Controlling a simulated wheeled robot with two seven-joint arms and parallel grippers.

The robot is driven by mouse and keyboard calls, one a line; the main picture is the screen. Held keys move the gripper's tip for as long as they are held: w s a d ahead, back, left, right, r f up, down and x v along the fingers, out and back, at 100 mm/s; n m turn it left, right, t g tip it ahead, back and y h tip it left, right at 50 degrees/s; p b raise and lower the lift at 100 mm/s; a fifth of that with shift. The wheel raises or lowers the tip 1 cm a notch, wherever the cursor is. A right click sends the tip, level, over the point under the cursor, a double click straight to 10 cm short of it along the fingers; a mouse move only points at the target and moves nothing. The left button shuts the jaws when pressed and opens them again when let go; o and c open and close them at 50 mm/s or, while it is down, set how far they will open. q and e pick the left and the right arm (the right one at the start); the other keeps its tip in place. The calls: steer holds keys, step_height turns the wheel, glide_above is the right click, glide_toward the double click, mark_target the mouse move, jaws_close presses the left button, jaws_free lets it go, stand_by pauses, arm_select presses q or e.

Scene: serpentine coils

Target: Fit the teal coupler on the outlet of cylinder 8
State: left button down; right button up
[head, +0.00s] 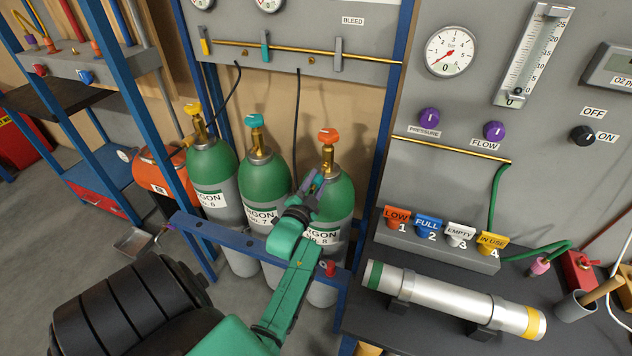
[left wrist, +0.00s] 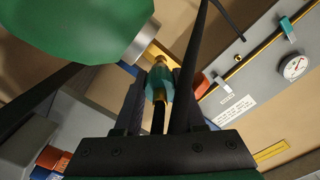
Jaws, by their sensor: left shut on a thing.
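Cylinder 8 (head: 334,206) is green over grey with a brass valve (head: 327,155) and an orange knob (head: 327,136). My left gripper (head: 317,184) is in front of its upper part, near the valve, and hides part of the body and label. In the left wrist view, the left gripper (left wrist: 160,92) is shut on the teal coupler (left wrist: 159,80), which has brass ends and a black hose (left wrist: 157,120). The coupler points at the brass valve beside the cylinder's collar (left wrist: 139,44). I cannot tell whether it touches the outlet. The right gripper is not in view.
Cylinder 7 (head: 262,180) and cylinder 6 (head: 212,170) stand to the left. A blue rail (head: 230,235) runs in front of them. A grey panel (head: 360,65) with hanging hoses is above. The bench (head: 420,335) at right carries a silver tube (head: 440,300).

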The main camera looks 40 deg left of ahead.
arm_select(q)
steer(key=shift+w, duration=0.15)
steer(key=shift+w+a+b, duration=0.2)
steer(key=shift+w+b, duration=0.15)
steer(key=shift+w, duration=0.2)
steer(key=shift+w+a+r, duration=0.1)
steer(key=shift+w, duration=0.15)
steer(key=shift+w+a, duration=0.1)
steer(key=shift+w, duration=0.2)
steer(key=shift+c, duration=2.1)
jaws_free()
